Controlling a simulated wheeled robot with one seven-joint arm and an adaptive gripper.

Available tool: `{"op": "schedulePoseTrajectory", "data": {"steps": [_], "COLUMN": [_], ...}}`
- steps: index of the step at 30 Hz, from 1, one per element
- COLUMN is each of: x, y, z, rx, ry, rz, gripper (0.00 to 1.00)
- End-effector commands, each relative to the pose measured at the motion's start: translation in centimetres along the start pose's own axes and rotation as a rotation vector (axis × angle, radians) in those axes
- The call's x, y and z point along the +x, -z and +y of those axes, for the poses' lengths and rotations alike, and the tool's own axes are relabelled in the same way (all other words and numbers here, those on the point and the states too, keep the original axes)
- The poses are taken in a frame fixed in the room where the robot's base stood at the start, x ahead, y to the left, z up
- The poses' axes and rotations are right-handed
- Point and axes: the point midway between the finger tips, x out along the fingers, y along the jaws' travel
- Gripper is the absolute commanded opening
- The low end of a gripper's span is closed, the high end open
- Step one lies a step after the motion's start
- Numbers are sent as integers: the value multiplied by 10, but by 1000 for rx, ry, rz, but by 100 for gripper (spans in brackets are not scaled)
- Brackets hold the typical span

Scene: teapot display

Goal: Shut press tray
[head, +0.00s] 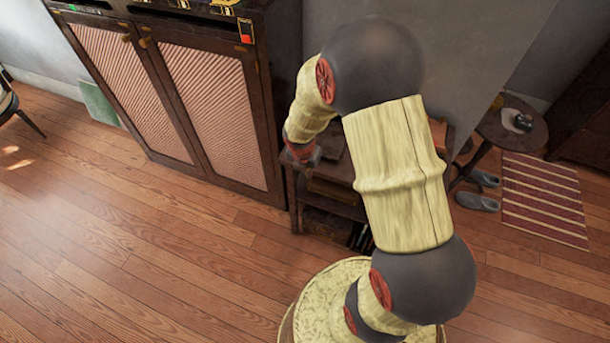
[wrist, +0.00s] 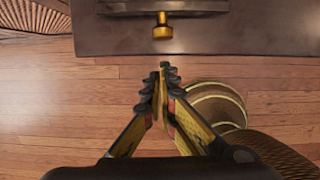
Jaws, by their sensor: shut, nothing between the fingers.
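A dark brown panel or drawer-like piece (wrist: 230,35) with a brass knob (wrist: 162,30) spans the top of the wrist view. I take it to be the press tray, but cannot tell how far out it stands. My gripper (wrist: 165,72) is shut and empty, its fingertips pointing at the panel's edge just below the knob in the picture. I cannot tell whether they touch it. In the head view my gripper (head: 301,155) is at the left side of a low dark stand (head: 322,207), and my arm hides much of the stand.
A large cabinet (head: 215,105) with ribbed door panels stands left of the stand. A round side table (head: 512,122), grey slippers (head: 478,201) and a striped rug (head: 542,195) are at the right. The wooden floor (head: 130,240) in front of the cabinet is clear.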

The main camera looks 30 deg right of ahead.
Motion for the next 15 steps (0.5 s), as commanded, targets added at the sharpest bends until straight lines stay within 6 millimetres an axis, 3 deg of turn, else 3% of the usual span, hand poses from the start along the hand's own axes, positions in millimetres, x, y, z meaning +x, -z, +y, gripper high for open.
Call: {"op": "schedulePoseTrajectory", "data": {"steps": [6,15], "x": [4,3], "y": [-18,-20], "z": [-1,-1], "rx": [1,-1], "ry": [3,2], "rz": [3,3], "gripper": [0,0]}}
